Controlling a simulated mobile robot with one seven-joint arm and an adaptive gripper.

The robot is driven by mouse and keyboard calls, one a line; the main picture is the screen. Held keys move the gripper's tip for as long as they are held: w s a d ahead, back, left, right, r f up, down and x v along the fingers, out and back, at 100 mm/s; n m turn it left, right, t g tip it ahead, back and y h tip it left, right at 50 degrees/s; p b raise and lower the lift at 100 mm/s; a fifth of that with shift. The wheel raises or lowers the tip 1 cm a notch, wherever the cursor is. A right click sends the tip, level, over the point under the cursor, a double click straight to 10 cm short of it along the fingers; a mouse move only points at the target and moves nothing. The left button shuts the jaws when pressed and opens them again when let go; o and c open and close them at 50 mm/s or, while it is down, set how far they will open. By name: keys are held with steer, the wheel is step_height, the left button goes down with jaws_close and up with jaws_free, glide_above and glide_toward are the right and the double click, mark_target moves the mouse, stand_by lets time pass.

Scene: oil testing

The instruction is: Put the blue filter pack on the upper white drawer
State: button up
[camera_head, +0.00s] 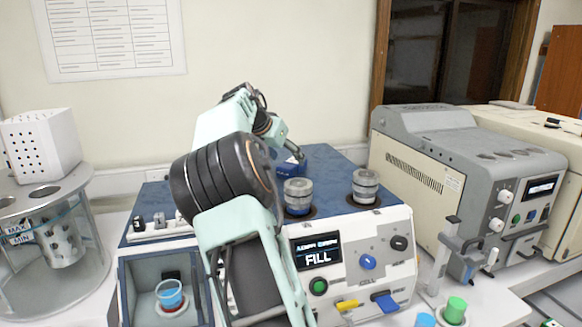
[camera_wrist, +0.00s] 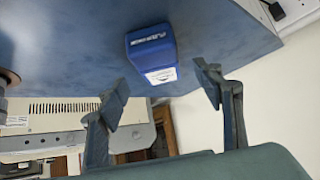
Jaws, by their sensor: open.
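The blue filter pack (camera_wrist: 150,45) is a small dark blue box with white lettering and a white label. It rests on the blue top of the testing machine, between and beyond my fingertips in the wrist view. My gripper (camera_wrist: 163,92) is open, with a finger on each side of the pack's line and nothing held. In the head view the pack (camera_head: 319,159) shows at the back of the machine top, partly hidden by my gripper (camera_head: 297,154). I cannot make out a white drawer in either view.
The testing machine (camera_head: 393,239) has two metal-capped cups on top and a lit FILL screen. A grey analyser (camera_head: 421,150) stands close on the right. A white perforated box (camera_head: 43,143) sits on a round stand at left. The wall is close behind.

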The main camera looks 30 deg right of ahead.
mark_target(292, 162)
steer(key=p+x, duration=0.1)
steer(key=x, duration=0.4)
steer(key=shift+d+f, duration=0.1)
steer(key=shift+f, duration=0.05)
steer(key=c, duration=1.3)
steer(key=shift+c, duration=0.9)
